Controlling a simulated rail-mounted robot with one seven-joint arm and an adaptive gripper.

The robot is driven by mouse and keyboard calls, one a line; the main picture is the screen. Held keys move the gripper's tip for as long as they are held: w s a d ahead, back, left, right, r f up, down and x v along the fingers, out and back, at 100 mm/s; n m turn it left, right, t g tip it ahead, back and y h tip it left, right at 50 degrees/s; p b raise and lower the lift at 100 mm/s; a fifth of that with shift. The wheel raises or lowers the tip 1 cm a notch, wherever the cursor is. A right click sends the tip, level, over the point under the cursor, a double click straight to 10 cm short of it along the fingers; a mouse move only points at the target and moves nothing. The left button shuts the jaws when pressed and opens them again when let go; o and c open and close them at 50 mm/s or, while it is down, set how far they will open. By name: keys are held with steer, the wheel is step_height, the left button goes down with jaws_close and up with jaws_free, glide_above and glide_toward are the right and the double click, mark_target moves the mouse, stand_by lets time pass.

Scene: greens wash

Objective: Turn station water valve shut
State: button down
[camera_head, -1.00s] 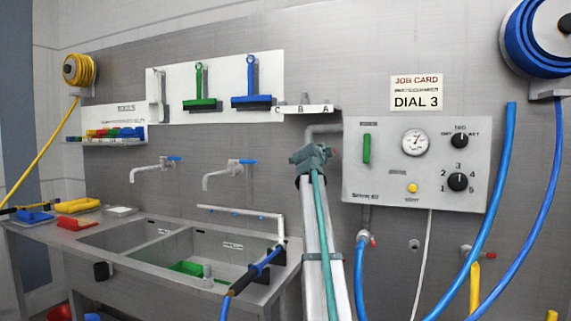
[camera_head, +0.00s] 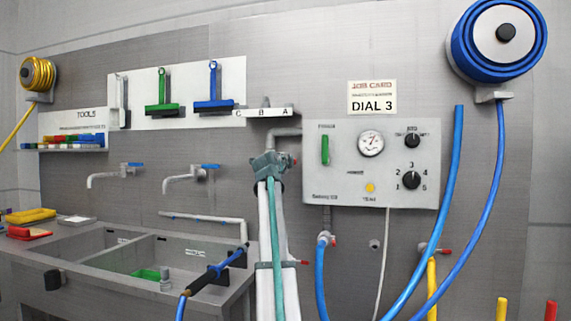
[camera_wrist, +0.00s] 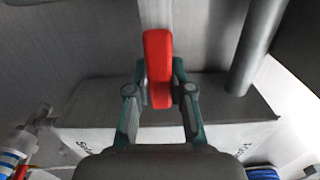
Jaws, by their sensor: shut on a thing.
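The red valve handle (camera_wrist: 158,68) stands upright in the wrist view, between the two teal fingers of my gripper (camera_wrist: 158,80). The fingers are shut on its sides. In the head view my gripper (camera_head: 270,164) is at the wall, just left of the white station box (camera_head: 318,190) and below the bent grey pipe (camera_head: 284,132). A small red tip shows at its right side there. My gripper hides the rest of the valve in that view.
A grey pipe (camera_wrist: 255,45) runs close to the right of the handle in the wrist view. A blue hose (camera_head: 322,285) hangs from a red-handled tap below the box. A steel sink (camera_head: 185,262) stands at left. Larger blue hoses (camera_head: 445,200) hang at right.

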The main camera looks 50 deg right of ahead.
steer(key=c, duration=1)
jaws_free()
steer(key=shift+a, duration=0.15)
steer(key=v, duration=1.1)
steer(key=shift+a, duration=0.35)
steer(key=shift+s, duration=0.25)
